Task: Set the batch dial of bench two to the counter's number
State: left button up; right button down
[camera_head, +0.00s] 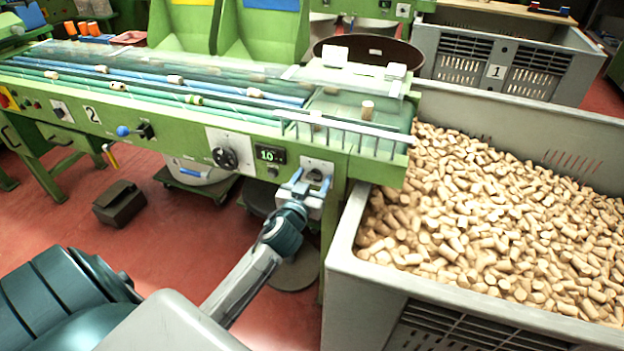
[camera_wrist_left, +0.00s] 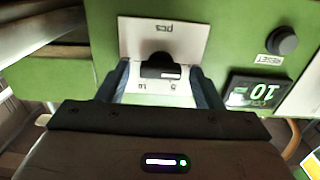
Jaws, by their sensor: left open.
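Bench two (camera_head: 150,118) is a green conveyor bench with a "2" plate. Its counter (camera_head: 268,155) reads 10 in green digits; it shows upside down in the left wrist view (camera_wrist_left: 260,91). The batch dial (camera_wrist_left: 161,68) is a dark knob on a pale plate marked "pcs", with small numbers partly legible. The dial's plate also shows in the head view (camera_head: 318,166). My left gripper (camera_head: 297,184) is open in front of this plate. In the left wrist view, its fingers (camera_wrist_left: 158,88) stand either side of the knob, apparently without gripping it. The knob's exact setting is unclear.
A larger black knob (camera_head: 226,158) sits left of the counter, and a reset button (camera_wrist_left: 283,40) is near it. A grey crate (camera_head: 345,262) full of corks stands close at right. A dark box (camera_head: 119,203) lies on the red floor.

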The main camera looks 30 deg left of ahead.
pick_arm(q)
jog(key=c, duration=1)
